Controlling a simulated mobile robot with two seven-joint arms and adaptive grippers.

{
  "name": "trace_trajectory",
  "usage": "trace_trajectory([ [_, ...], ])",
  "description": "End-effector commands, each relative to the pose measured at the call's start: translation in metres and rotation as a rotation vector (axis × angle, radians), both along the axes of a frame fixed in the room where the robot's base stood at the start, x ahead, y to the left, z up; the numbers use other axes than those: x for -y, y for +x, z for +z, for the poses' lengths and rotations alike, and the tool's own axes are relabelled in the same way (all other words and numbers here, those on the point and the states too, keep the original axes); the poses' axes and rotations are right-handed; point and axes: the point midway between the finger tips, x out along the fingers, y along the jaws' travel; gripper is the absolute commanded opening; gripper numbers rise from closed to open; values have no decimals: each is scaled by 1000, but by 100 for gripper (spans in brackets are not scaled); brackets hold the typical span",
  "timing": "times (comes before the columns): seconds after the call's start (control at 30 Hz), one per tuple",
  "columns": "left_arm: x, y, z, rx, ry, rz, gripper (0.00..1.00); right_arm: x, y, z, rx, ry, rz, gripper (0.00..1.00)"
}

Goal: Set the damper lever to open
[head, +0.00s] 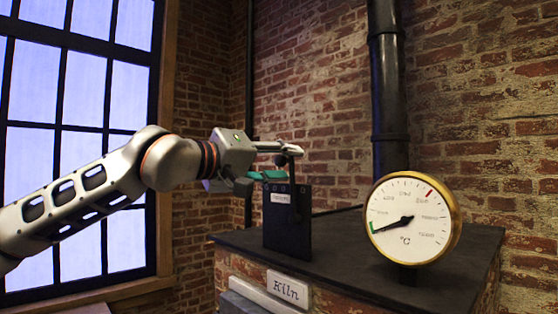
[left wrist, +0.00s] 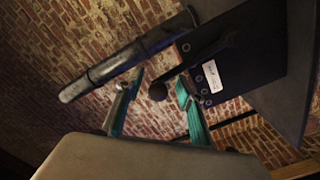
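The damper lever is a dark rod with a round black knob (head: 281,160), rising at the top of a black upright box (head: 287,232) with a small white label. My left gripper (head: 286,163) reaches in from the left at knob height. In the left wrist view its teal-padded fingers (left wrist: 158,86) are apart, one on each side of the knob (left wrist: 157,92), with visible gaps. The lever rod (left wrist: 200,62) runs from the knob to the black box (left wrist: 255,45). The label's text is too small to read. My right gripper is not in view.
The box stands on a dark kiln top (head: 350,270) with a "Kiln" plate (head: 288,290) on its front. A brass-rimmed round °C gauge (head: 412,219) stands to the right. A black pipe (head: 388,100) rises behind, against a brick wall. A window is at the left.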

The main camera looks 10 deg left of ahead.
Motion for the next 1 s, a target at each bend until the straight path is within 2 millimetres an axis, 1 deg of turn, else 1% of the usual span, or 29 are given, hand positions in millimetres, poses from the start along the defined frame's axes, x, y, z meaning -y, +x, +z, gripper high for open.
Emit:
trace_trajectory([
  [0.37,-2,0,4,8,-4,2,37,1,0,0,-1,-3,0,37],
  [0.53,-10,-7,6,9,-4,5,37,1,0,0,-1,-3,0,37],
  [0.67,-22,-23,5,10,-4,6,37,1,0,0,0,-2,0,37],
  [0.9,-53,-62,4,8,-4,4,37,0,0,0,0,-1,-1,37],
  [1.0,-62,-75,3,5,-3,4,37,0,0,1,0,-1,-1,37],
])
